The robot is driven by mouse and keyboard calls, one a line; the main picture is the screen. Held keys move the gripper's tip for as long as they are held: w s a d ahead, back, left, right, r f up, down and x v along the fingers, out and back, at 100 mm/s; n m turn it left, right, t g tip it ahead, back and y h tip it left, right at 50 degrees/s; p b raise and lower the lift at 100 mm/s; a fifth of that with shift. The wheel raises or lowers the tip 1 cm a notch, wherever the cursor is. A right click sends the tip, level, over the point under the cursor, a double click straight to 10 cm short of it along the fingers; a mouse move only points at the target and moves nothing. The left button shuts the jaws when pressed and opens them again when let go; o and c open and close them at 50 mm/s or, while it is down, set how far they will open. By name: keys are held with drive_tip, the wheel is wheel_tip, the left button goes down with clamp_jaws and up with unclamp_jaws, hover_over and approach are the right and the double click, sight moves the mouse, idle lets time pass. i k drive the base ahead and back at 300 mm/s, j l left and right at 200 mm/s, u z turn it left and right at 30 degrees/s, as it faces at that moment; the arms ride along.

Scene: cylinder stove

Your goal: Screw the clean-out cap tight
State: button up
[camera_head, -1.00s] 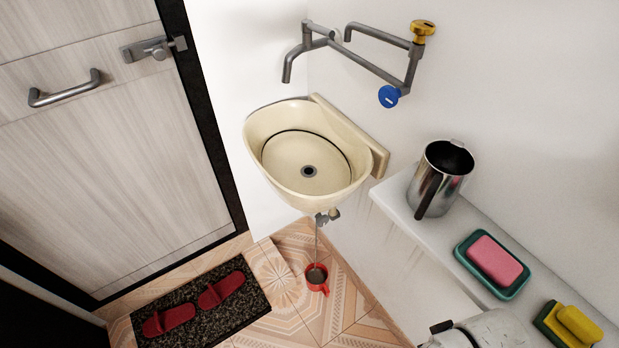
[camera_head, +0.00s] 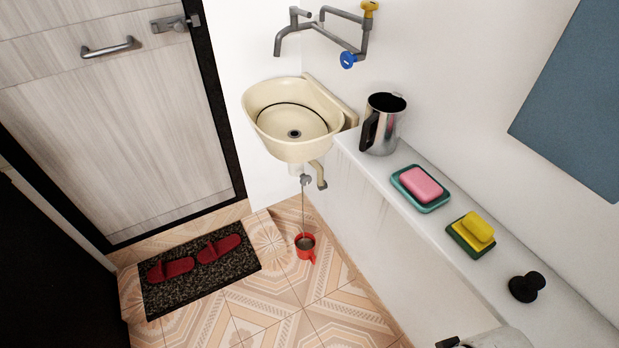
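The clean-out cap appears to be the small grey knob (camera_head: 306,180) on the drain trap under the cream basin (camera_head: 262,133). A thin stream runs from it down to a red mug (camera_head: 307,252) on the floor. The mug holds dark liquid. The bent grey drain pipe (camera_head: 319,175) runs beside the cap toward the wall. The cap is too small to tell how far it is turned.
A white ledge (camera_head: 365,167) carries a steel jug (camera_head: 384,124), pink soap (camera_head: 421,184) on a green dish, a yellow sponge (camera_head: 478,227) and a black knobbed object (camera_head: 526,287). A mat (camera_head: 200,281) with red slippers lies by the door. The tiled floor before the mug is clear.

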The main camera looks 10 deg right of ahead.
sight(304, 180)
drive_tip(key=i+j, duration=0.2)
drive_tip(key=i, duration=0.3)
drive_tip(key=i+j+z, duration=0.1)
drive_tip(key=i, duration=0.4)
